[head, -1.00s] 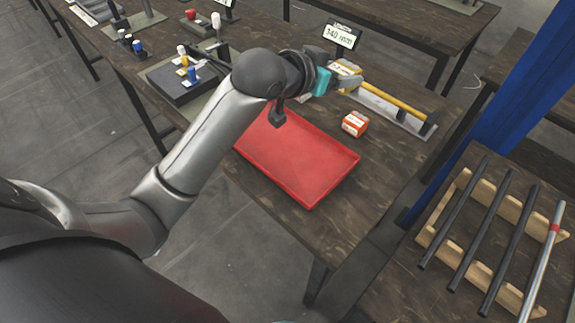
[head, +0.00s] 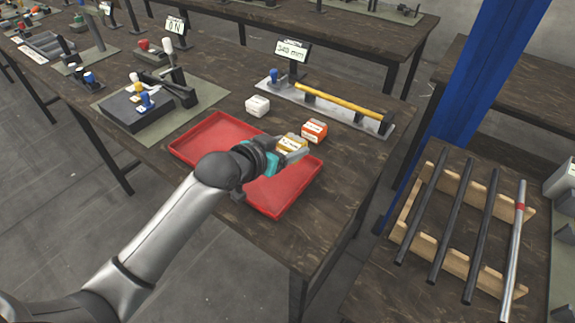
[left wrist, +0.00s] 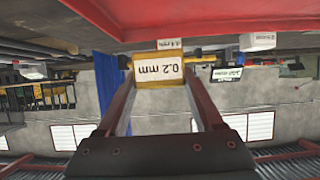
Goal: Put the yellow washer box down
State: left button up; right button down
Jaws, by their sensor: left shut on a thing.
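The yellow washer box (head: 291,143) is between the fingers of my left gripper (head: 284,150), over the far right edge of the red tray (head: 213,130). In the left wrist view the yellow box (left wrist: 159,71), labelled "0.2 mm", shows upside down between the two fingertips. The red tray (left wrist: 200,22) fills the top of that view, and a gap seems to show between it and the box. The arm and gripper hide part of the tray. My right gripper is not in view.
An orange-and-white box (head: 314,131) stands just behind the held box, and a white box (head: 257,106) stands behind the tray. A fixture with a yellow rod (head: 340,99) and a "340 mm" sign (head: 293,50) lies farther back. A lever press (head: 150,105) stands left.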

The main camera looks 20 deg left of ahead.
aim_at(288, 173)
pick_arm(q)
jog(key=shift+f, duration=0.55)
jog(key=shift+f+b, duration=0.7)
jog(key=shift+f, duration=1.05)
jog(key=shift+f, duration=0.1)
jog(key=o, duration=1.4)
jog(key=shift+o, duration=0.2)
jog(key=shift+r, duration=0.2)
jog(key=p+v, duration=0.3)
jog(key=v, duration=0.9)
jog(key=shift+f, duration=0.15)
